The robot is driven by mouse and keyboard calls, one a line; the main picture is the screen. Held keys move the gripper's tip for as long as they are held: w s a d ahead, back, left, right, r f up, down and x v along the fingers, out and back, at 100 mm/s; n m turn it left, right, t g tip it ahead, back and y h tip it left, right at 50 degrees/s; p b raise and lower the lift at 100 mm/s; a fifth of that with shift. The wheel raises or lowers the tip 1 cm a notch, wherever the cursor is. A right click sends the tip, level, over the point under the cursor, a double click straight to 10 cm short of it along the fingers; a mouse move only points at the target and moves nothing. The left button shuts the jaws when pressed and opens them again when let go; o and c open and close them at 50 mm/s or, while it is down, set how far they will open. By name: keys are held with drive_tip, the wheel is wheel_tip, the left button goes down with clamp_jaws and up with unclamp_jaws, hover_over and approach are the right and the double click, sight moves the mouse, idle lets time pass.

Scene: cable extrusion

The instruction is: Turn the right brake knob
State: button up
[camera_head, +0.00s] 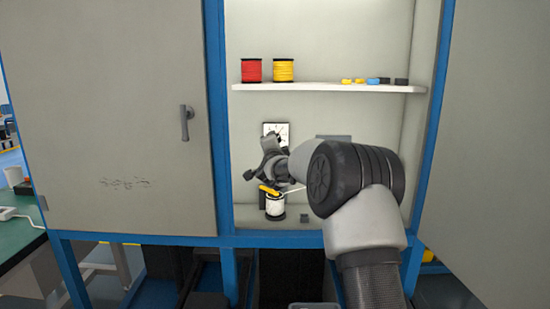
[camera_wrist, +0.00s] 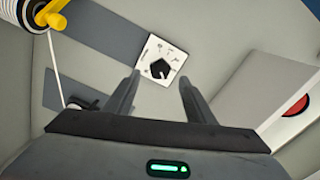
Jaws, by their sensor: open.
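A black knob (camera_wrist: 159,68) sits on a small white plate with markings (camera_wrist: 171,52) on the cabinet's back wall. The plate also shows in the head view (camera_head: 283,129), partly hidden by my gripper. My gripper (camera_wrist: 159,78) is open and empty. In the wrist view its two fingers point at the plate, one to each side of the knob. I cannot tell how far the fingertips are from the knob. Only one such knob shows, so I cannot confirm that it is the right brake knob.
A white spool (camera_head: 275,208) with a yellow piece (camera_head: 268,189) stands below my gripper, its white strand running off. Above is a shelf (camera_head: 330,88) with a red spool (camera_head: 251,70), a yellow spool (camera_head: 283,70) and several small parts. Blue posts and grey doors flank the opening.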

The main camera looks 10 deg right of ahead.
drive_tip(key=v, duration=1.2)
drive_tip(key=shift+s, duration=0.1)
drive_tip(key=s+a+r+n+g+y, duration=0.1)
drive_tip(key=s+a+n+g+y, duration=0.1)
drive_tip(key=s+a+n, duration=0.4)
drive_tip(key=s+a+n+g+y, duration=0.2)
drive_tip(key=s+n+y, duration=0.1)
drive_tip(key=s, duration=0.5)
drive_tip(key=s+f+n+g, duration=0.2)
drive_tip(key=s+f+n, duration=0.1)
drive_tip(key=s, duration=0.7)
drive_tip(key=s+d+f+n+g, duration=0.1)
drive_tip(key=s+f+n+g, duration=0.2)
drive_tip(key=s, duration=0.8)
drive_tip(key=s+f+n+g, duration=0.2)
drive_tip(key=s+f, duration=0.2)
drive_tip(key=s, duration=0.6)
wheel_tip(320, 180, up, 24)
drive_tip(key=s+p, duration=0.1)
drive_tip(key=p, duration=2.4)
drive_tip(key=shift+d+r+g, duration=0.25)
drive_tip(key=shift+g, duration=0.15)
